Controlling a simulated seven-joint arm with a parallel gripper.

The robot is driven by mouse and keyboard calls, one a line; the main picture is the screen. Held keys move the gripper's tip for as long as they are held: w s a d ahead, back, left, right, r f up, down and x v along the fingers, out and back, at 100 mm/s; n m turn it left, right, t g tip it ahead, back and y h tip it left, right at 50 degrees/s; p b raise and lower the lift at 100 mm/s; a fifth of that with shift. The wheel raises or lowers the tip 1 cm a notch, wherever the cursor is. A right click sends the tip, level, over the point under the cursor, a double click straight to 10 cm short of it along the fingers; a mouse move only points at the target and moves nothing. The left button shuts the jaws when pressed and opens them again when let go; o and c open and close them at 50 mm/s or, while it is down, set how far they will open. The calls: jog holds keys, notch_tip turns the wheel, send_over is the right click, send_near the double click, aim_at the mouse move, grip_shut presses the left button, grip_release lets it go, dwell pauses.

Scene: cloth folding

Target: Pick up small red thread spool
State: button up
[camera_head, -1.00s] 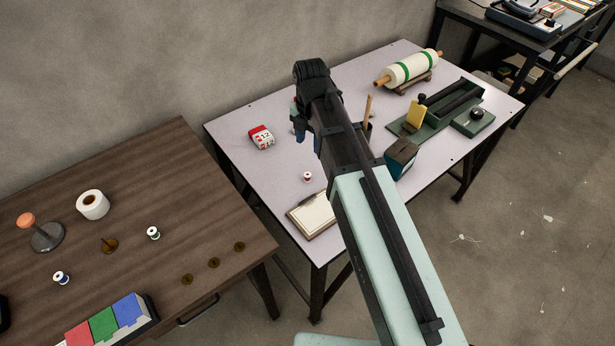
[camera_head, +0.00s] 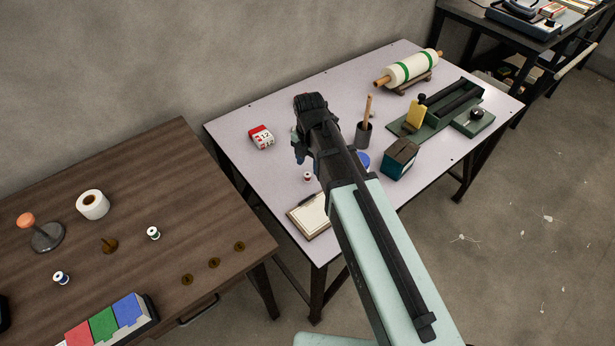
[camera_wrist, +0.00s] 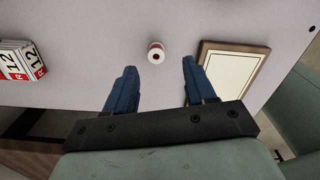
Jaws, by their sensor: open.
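The small red thread spool (camera_head: 307,176) stands on the pale table (camera_head: 237,133), just behind the framed board in the head view. In the wrist view the spool (camera_wrist: 156,53) shows from above, with a white rim and a dark red centre. My gripper (camera_wrist: 158,72) is open, with its two blue fingers apart and nothing between them.
A framed board (camera_head: 314,217) lies close to the spool; it also shows right of my fingers in the wrist view (camera_wrist: 232,75). A red and white number block (camera_head: 261,137) stands to the left. A pencil cup (camera_head: 363,133) and a teal box (camera_head: 400,158) stand to the right.

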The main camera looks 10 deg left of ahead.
aim_at(308, 177)
jog(key=shift+w+a+f, duration=0.1)
jog(key=shift+a+f, duration=0.05)
jog(key=shift+f, duration=1.15)
jog(key=shift+w+a+f, duration=0.1)
jog(key=shift+f, duration=1.15)
jog(key=shift+c, duration=0.3)
grip_shut()
